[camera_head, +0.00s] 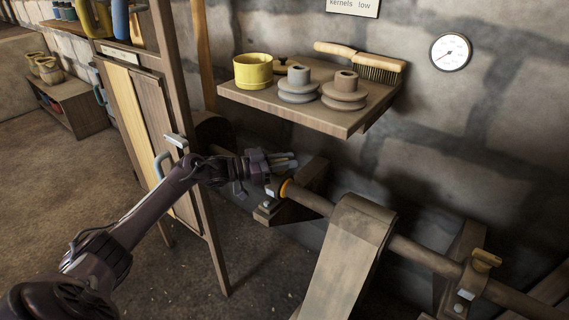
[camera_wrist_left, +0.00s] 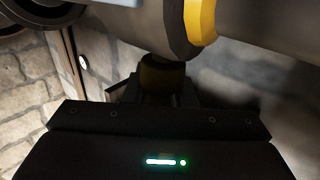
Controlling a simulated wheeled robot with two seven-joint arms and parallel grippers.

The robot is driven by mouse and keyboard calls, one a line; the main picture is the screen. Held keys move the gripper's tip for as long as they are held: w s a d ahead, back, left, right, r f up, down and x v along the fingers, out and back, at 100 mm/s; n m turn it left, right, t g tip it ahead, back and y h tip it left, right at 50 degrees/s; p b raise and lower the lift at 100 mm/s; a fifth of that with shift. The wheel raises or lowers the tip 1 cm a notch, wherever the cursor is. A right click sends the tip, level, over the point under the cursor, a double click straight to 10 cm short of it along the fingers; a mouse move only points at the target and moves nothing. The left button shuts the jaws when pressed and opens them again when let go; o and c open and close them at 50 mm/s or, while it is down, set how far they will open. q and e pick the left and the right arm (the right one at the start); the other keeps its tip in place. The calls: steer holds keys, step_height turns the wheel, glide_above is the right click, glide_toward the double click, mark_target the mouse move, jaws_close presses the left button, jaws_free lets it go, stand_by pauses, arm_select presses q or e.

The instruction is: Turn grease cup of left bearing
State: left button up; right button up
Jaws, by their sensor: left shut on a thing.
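The left bearing (camera_head: 271,205) sits on a wall bracket at the left end of the shaft (camera_head: 310,199), with a yellow ring (camera_head: 285,188) beside it. The ring also shows large in the left wrist view (camera_wrist_left: 201,20). My left gripper (camera_head: 283,162) reaches in from the left, just above this bearing. It is shut on the grease cup (camera_wrist_left: 162,74), a dark brassy round piece that shows in the left wrist view under the shaft. The gripper hides the cup in the head view. My right gripper is out of view.
A belt (camera_head: 347,257) runs over the shaft in the middle. A wooden shelf (camera_head: 300,112) above holds a yellow pot (camera_head: 253,71), two grey-brown pulleys and a brush (camera_head: 362,63). A wooden cabinet (camera_head: 150,130) stands left.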

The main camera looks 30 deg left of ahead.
arm_select(q)
steer(key=shift+w+r, duration=0.1)
steer(key=shift+r, duration=0.15)
steer(key=o, duration=0.5)
steer(key=shift+o, duration=1.4)
steer(key=shift+w+d+f, duration=0.1)
steer(key=shift+d, duration=0.05)
